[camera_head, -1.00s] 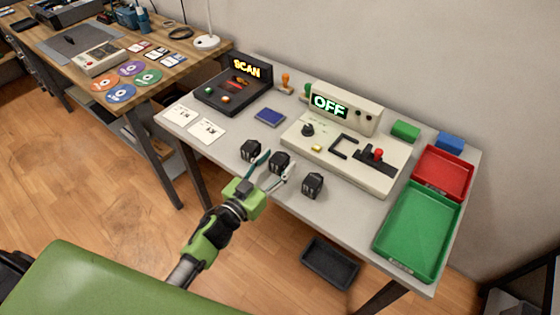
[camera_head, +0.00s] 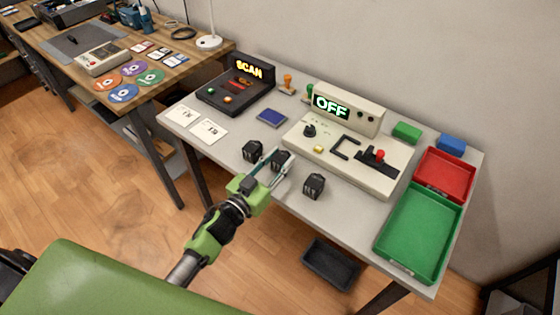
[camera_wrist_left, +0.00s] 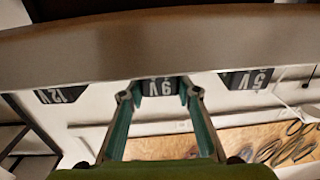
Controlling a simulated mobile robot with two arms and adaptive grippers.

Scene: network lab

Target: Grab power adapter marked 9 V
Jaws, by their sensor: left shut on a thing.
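Three small black power adapters stand in a row near the front edge of the grey table. The middle one (camera_head: 280,158) is the adapter marked 9V in the left wrist view (camera_wrist_left: 158,86), where its label appears upside down. My left gripper (camera_head: 279,164) is shut on this 9V adapter, one finger on each side, with the adapter still at table height. In the left wrist view the fingertips (camera_wrist_left: 159,95) sit at its sides. The 12V adapter (camera_wrist_left: 62,94) and the 5V adapter (camera_wrist_left: 246,79) stand apart on either side. My right gripper is not in view.
A beige device (camera_head: 350,150) showing OFF stands behind the adapters, and a dark SCAN device (camera_head: 235,95) stands at the back left. A green tray (camera_head: 410,271) and a red tray (camera_head: 421,186) lie at the right. Cards (camera_head: 209,131) lie at the left.

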